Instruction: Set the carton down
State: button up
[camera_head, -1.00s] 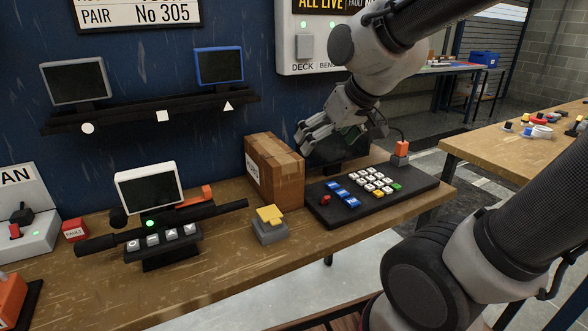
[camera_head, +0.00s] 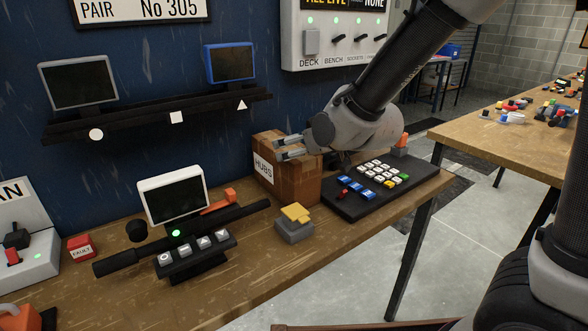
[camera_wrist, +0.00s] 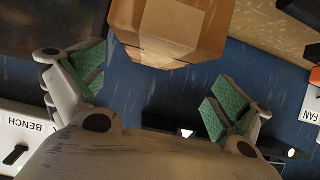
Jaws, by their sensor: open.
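The brown carton (camera_head: 284,192), with a white HUBS label, stands upright on the wooden bench against the blue wall. My gripper (camera_head: 290,147) is over the carton's top, its fingers pointing left and hiding part of that top. In the wrist view the two green-padded fingers are spread wide around an empty gap (camera_wrist: 160,82). The carton (camera_wrist: 182,28) shows there at the top of the picture, beyond the gap and not held. I cannot tell whether a finger touches it.
Right of the carton lies a black keypad board (camera_head: 380,188) with an orange-topped part behind. A yellow-topped grey block (camera_head: 295,222) sits in front. A white-framed display (camera_head: 175,195) with a dark bar stands left. The bench's front strip is clear.

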jog(key=x, duration=0.7)
jog(key=shift+w+r, duration=0.1)
jog(key=shift+w, duration=0.35)
jog(key=shift+c, duration=0.4)
jog(key=shift+s+d, duration=0.1)
jog(key=c, duration=1.7)
jog(key=shift+c, duration=1.3)
jog(key=shift+r, duration=0.2)
